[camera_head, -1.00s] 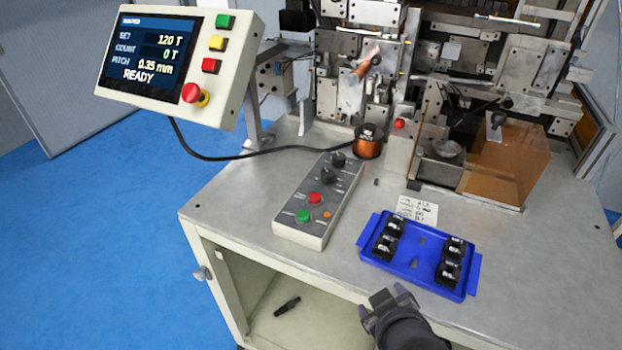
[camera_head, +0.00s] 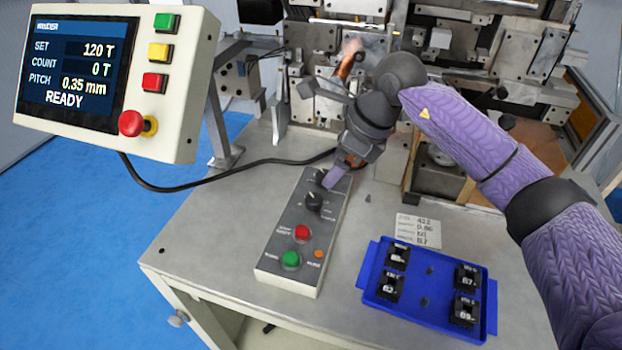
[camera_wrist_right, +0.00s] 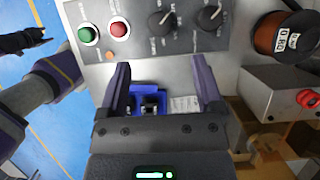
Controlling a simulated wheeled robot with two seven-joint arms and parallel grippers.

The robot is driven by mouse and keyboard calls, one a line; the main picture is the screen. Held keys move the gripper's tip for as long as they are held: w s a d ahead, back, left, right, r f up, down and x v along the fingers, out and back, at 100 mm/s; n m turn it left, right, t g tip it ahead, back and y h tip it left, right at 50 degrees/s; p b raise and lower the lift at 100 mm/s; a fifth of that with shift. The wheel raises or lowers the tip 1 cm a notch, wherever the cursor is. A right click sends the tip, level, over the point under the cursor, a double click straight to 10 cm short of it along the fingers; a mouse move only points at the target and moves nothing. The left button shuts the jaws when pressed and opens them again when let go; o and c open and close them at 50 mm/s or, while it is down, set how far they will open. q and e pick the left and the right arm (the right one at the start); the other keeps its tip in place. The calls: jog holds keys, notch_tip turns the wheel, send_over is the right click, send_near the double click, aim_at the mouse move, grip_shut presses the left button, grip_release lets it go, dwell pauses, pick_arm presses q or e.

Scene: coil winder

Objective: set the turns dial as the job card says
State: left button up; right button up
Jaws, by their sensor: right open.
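The grey control box (camera_head: 292,240) on the bench has two black knobs. The lower knob (camera_head: 314,201) shows clearly; the upper knob (camera_head: 321,177) is partly covered by my right gripper (camera_head: 335,179). In the right wrist view both knobs, one (camera_wrist_right: 161,22) beside the other (camera_wrist_right: 210,17), lie ahead of the open, empty fingers (camera_wrist_right: 162,85). Their scale markings are too small to read. The white job card (camera_head: 418,230) lies behind the blue tray, its small figures only partly legible. The display (camera_head: 75,75) reads SET 120 T, COUNT 0 T, READY. A dark gripper (camera_wrist_right: 22,40), apparently my left, shows in the wrist view.
A red button (camera_head: 302,232) and a green button (camera_head: 291,259) sit on the same box. The copper wire spool (camera_wrist_right: 285,38) stands beyond the knobs. Machine plates rise close behind.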

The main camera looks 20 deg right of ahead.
aim_at(316, 198)
jog(key=x, duration=0.4)
jog(key=b+x, duration=0.1)
jog(key=x, duration=0.4)
jog(key=shift+s+d+f, duration=0.1)
jog(key=shift+d+f, duration=0.05)
jog(key=shift+f, duration=0.25)
grip_shut()
